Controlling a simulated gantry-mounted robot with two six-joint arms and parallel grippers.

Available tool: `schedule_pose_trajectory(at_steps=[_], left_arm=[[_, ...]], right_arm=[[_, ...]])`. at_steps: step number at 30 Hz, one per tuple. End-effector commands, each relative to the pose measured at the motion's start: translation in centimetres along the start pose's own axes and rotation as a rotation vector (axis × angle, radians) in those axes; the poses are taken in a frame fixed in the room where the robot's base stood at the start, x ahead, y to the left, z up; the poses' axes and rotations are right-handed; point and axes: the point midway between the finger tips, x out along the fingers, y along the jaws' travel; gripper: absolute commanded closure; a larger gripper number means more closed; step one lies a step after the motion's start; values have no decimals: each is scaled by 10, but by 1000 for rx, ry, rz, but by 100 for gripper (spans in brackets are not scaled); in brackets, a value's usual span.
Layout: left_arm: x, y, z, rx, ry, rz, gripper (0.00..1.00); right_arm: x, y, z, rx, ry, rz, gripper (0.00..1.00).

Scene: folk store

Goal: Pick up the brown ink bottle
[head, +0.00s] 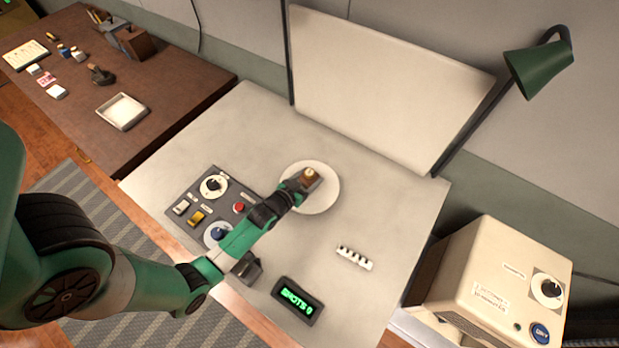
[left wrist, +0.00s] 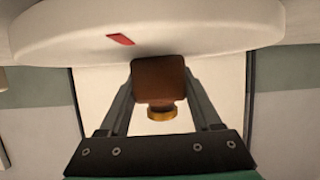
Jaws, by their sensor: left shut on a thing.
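The brown ink bottle (head: 309,175) with its gold cap is between the fingers of my left gripper (head: 303,182), at the white round disc (head: 322,203) on the pale table. In the left wrist view the brown bottle (left wrist: 158,78) is squeezed between both fingers, with its gold cap toward the bottom of the picture. The disc (left wrist: 215,35) fills the top of that view and has a red mark on it. I cannot tell whether the bottle touches the disc. My right gripper is not in view.
A control panel (head: 198,190) with knobs and buttons lies left of the disc. A small display (head: 298,300) reading "SHOTS 0" and a white strip (head: 354,257) lie nearer the front. A white backdrop (head: 385,85) stands behind. A cream machine (head: 500,285) is at right.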

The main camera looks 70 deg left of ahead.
Motion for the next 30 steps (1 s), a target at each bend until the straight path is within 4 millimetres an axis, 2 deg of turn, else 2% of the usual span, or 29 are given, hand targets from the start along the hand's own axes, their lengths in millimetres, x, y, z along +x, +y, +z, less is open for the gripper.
schedule_pose_trajectory(at_steps=[1,4,14,17,20,27,30], left_arm=[[0,0,0,0,0,0,81],[0,0,0,0,0,0,99],[-2,0,-5,0,2,0,100],[-6,0,-15,-1,3,0,100],[-14,0,-33,-1,4,-1,100],[-85,15,-71,2,2,3,100],[-116,24,-65,6,-3,6,100]], right_arm=[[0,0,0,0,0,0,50],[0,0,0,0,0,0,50],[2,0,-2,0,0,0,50],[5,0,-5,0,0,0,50],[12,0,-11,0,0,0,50],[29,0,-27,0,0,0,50],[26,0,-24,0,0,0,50]])
